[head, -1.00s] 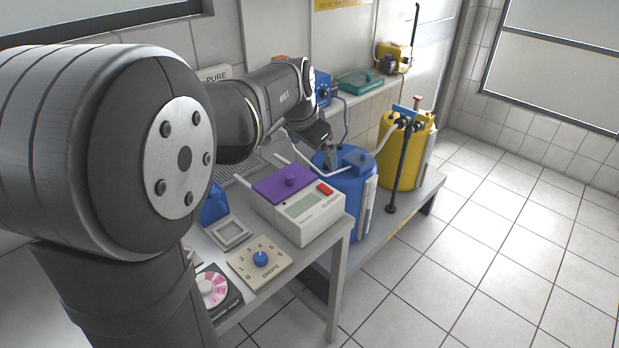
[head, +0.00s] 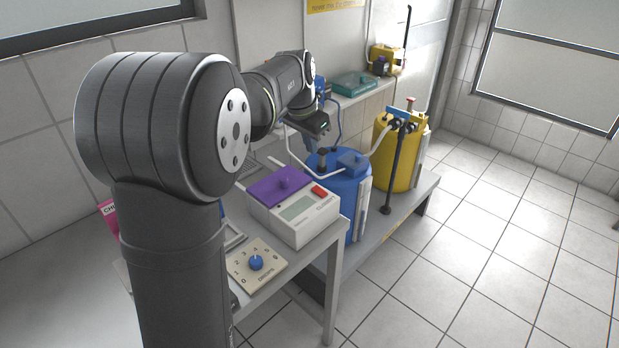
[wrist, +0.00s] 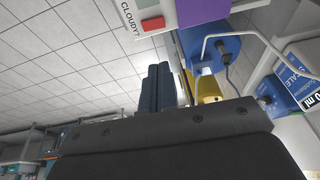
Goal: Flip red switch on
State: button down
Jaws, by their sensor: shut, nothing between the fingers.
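The red switch (head: 319,190) sits on the top front corner of a white box (head: 305,222) with a grey display and a purple lid (head: 281,187). In the wrist view the red switch (wrist: 152,24) shows at the top, beside the word "CLOUDY?". Whether it is on or off I cannot tell. My gripper (wrist: 158,68) is shut and empty, its two dark fingers side by side. It is below the switch in the wrist picture and apart from it. In the head view my gripper is small and partly hidden, behind the white box near the blue drum.
A blue drum (head: 338,192) and a yellow drum (head: 396,155) stand beyond the box, with pipes between them. A dial panel (head: 257,265) with a blue knob lies in front. A shelf at the back holds a teal tray (head: 354,84). The tiled floor at right is clear.

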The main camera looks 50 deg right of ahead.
aim_at(317, 188)
jog(key=x, duration=0.8)
jog(key=a+x, duration=0.1)
jog(key=x, duration=0.4)
jog(key=shift+w+f, duration=0.1)
jog(key=shift+f, duration=0.1)
jog(key=shift+w+f, duration=0.1)
jog(key=shift+f, duration=0.3)
jog(key=shift+w+f+g, duration=0.15)
jog(key=shift+f+g, duration=0.15)
jog(key=shift+g, duration=0.1)
jog(key=shift+s+r, duration=0.25)
jog(key=shift+s, duration=0.6)
jog(key=shift+r, duration=0.1)
